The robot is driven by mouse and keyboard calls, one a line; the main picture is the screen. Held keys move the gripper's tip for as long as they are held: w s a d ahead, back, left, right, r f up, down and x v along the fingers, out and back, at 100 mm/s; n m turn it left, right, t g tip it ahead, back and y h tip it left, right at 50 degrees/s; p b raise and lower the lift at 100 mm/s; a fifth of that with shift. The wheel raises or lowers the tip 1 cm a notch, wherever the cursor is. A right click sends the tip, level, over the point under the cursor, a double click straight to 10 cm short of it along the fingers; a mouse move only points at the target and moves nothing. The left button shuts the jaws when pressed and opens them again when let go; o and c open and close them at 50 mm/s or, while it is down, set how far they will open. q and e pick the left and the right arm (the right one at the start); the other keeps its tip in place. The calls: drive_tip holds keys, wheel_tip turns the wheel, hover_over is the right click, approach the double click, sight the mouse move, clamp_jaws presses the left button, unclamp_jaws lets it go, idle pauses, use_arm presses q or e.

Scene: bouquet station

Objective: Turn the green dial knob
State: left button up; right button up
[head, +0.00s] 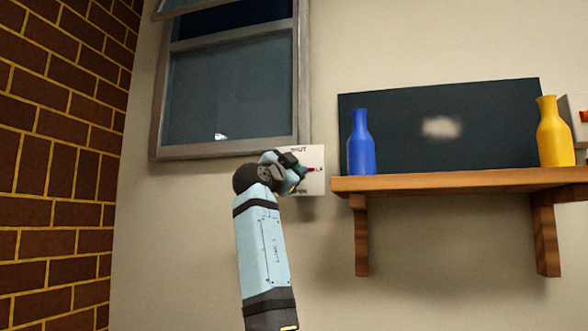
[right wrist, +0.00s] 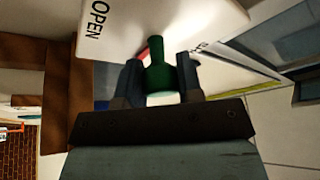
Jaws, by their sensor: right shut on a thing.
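The green dial knob (right wrist: 158,75) sits on a white panel (right wrist: 195,20) marked OPEN, in the right wrist view. My right gripper (right wrist: 160,78) has one finger on each side of the knob and is shut on it. In the head view my right gripper (head: 292,172) is at the wall panel (head: 314,186), below the window, and hides the knob there. A red pointer (head: 313,170) shows to the right of the gripper, pointing right. The panel's upper word ends in "HUT" and its lower word is partly covered. My left gripper is not in view.
A wooden shelf (head: 455,181) juts from the wall just right of the panel. It holds a blue bottle (head: 360,145) and a yellow bottle (head: 554,135) before a dark board (head: 450,105). A window (head: 230,85) is above, and a brick wall (head: 60,150) stands at left.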

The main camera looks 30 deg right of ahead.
drive_tip(key=o, duration=0.9)
drive_tip(key=shift+s+a+f, duration=0.1)
drive_tip(key=shift+a+f, duration=0.05)
drive_tip(key=shift+a, duration=0.15)
drive_tip(key=b+v, duration=0.3)
drive_tip(key=v, duration=1)
drive_tip(key=shift+s+a, duration=0.1)
drive_tip(key=shift+a, duration=0.05)
